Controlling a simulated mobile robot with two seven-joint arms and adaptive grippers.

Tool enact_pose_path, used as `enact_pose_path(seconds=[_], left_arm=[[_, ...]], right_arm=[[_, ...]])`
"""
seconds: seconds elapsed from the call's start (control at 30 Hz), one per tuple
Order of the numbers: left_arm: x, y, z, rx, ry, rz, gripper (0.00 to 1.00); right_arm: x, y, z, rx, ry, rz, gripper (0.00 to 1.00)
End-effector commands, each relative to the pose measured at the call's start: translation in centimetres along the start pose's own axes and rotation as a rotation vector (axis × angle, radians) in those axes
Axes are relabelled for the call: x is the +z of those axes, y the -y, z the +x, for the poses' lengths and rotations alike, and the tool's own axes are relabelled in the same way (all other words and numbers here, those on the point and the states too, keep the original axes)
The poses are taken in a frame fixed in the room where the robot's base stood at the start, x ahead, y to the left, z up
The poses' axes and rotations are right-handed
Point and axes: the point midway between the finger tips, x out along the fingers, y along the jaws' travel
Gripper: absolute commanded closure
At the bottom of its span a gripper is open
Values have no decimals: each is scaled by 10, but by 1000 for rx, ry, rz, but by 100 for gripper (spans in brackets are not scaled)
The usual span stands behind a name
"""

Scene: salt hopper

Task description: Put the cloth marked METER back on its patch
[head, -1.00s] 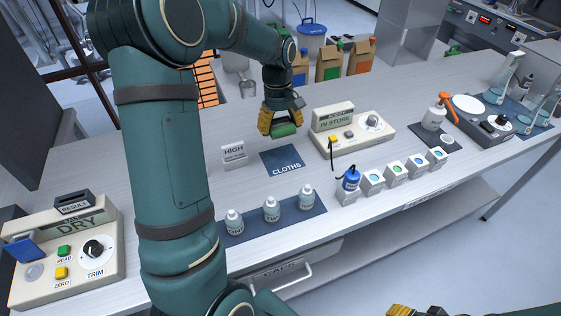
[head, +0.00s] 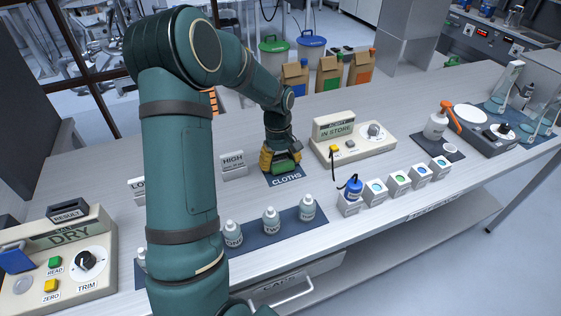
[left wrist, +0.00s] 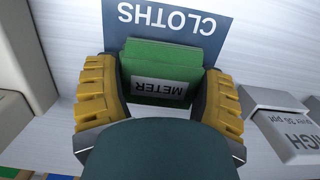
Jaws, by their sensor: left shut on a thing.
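The green folded cloth (left wrist: 165,62) carries a white METER label, upside down in the left wrist view. My left gripper (left wrist: 160,95) has its yellow-padded fingers on both sides of it and is shut on it. In the head view the left gripper (head: 281,163) points down with the cloth (head: 284,166) at its tips, over the dark blue CLOTHS patch (head: 283,181). The patch also shows in the left wrist view (left wrist: 205,40), partly covered by the cloth. I cannot tell whether the cloth touches the patch. My right gripper is not in view.
A HIGH sign block (head: 233,166) stands just left of the patch. The IN STORE device (head: 352,143) stands to the right. Several white bottles (head: 270,220) stand on a dark mat in front.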

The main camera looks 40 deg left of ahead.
Motion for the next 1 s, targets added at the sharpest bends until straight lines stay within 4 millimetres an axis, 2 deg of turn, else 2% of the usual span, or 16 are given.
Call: enact_pose_path(seconds=[0.17,0.2,0.23,0.27,0.5,0.63,0.77,1.0], left_arm=[[0,0,3,0,0,0,43],[0,0,2,0,0,0,15],[0,0,2,0,0,0,5],[0,0,2,0,0,0,0],[0,0,1,0,0,0,0],[0,0,-8,2,-2,0,0],[0,-1,-30,4,-4,0,0],[0,-1,-80,3,-4,1,0]], right_arm=[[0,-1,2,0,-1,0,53],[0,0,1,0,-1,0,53],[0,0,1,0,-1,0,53],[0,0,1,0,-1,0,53],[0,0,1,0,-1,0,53],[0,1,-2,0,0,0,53],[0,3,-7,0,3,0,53],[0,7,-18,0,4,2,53]])
